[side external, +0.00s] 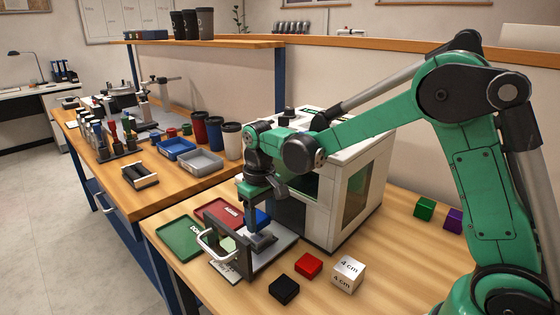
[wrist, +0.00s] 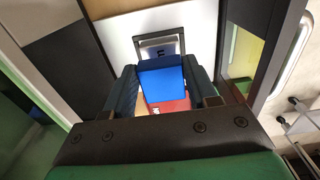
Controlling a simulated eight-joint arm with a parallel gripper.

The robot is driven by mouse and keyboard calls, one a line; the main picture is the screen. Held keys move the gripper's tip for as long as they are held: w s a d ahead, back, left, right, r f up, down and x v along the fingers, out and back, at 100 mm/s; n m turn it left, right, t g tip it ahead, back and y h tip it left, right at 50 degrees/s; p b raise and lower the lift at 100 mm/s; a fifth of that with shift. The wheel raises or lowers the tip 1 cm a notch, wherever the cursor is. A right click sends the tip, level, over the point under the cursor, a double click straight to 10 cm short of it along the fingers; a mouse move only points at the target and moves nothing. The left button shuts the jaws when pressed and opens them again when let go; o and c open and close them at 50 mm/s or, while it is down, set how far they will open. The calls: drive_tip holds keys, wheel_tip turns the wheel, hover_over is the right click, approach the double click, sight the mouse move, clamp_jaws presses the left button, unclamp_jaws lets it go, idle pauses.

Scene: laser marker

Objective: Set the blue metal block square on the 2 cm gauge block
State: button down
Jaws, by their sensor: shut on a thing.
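The blue metal block (wrist: 161,80) is between the two fingers of my gripper (wrist: 165,88) in the wrist view, and the gripper is shut on it. In the side external view my gripper (side external: 258,228) points down at the open front of the white machine, with the blue block (side external: 262,216) partly hidden by the fingers. A grey metal piece with a dark mark (wrist: 158,47) shows just beyond the blue block in the wrist view. It may be the 2 cm gauge block; its label is not readable. I cannot tell whether the blue block touches it.
The white laser machine (side external: 358,200) stands behind my gripper, with its handled door (side external: 214,242) at the front left. Green (side external: 180,240) and red (side external: 215,211) trays lie left. A 4 cm block (side external: 348,273), red block (side external: 308,265) and black block (side external: 284,289) stand in front.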

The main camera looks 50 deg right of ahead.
drive_tip(key=shift+f, duration=1.05)
drive_tip(key=shift+f, duration=0.1)
drive_tip(key=shift+c, duration=1.3)
unclamp_jaws()
wheel_tip(320, 180, up, 11)
drive_tip(key=shift+r, duration=0.15)
drive_tip(key=r, duration=0.1)
drive_tip(key=t, duration=0.3)
approach(261, 219)
drive_tip(key=s+r, duration=0.2)
drive_tip(key=s, duration=0.2)
drive_tip(key=s+f+t, duration=0.1)
drive_tip(key=s+t, duration=0.1)
drive_tip(key=s+f+t, duration=0.2)
drive_tip(key=shift+s+f, duration=0.25)
drive_tip(key=shift+s, duration=0.05)
